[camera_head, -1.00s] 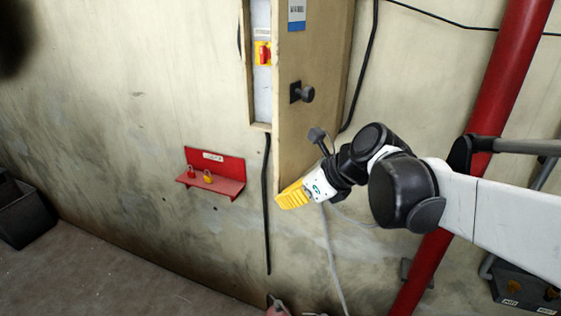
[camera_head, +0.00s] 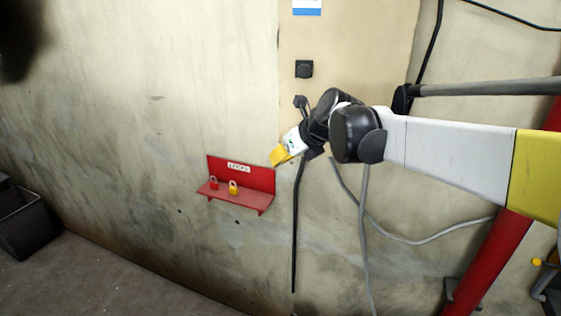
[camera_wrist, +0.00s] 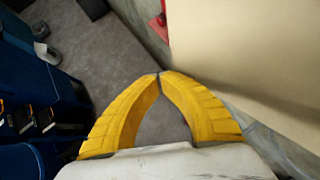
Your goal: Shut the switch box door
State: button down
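The switch box door (camera_head: 345,50) is a beige panel with a black square knob (camera_head: 304,69) and a white and blue label near its top. In the head view it looks flat against the wall, with the inside of the box hidden; I cannot tell whether a small gap is left. My gripper (camera_head: 279,157) has yellow fingers and is at the lower left edge of the door. In the wrist view the fingertips (camera_wrist: 160,75) meet with nothing between them, and the beige door panel (camera_wrist: 245,50) fills the upper right, close beside the right finger.
A red lock shelf (camera_head: 245,178) with a red and a yellow padlock is on the wall, below and left of my gripper. A black cable (camera_head: 296,225) hangs below the box. A red pipe (camera_head: 490,265) stands at the right. A dark bin (camera_head: 25,222) is at far left.

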jog(key=w+d, duration=0.1)
jog(key=w, duration=1)
jog(key=shift+d+r, duration=0.15)
jog(key=shift+d, duration=0.1)
jog(key=shift+r, duration=0.1)
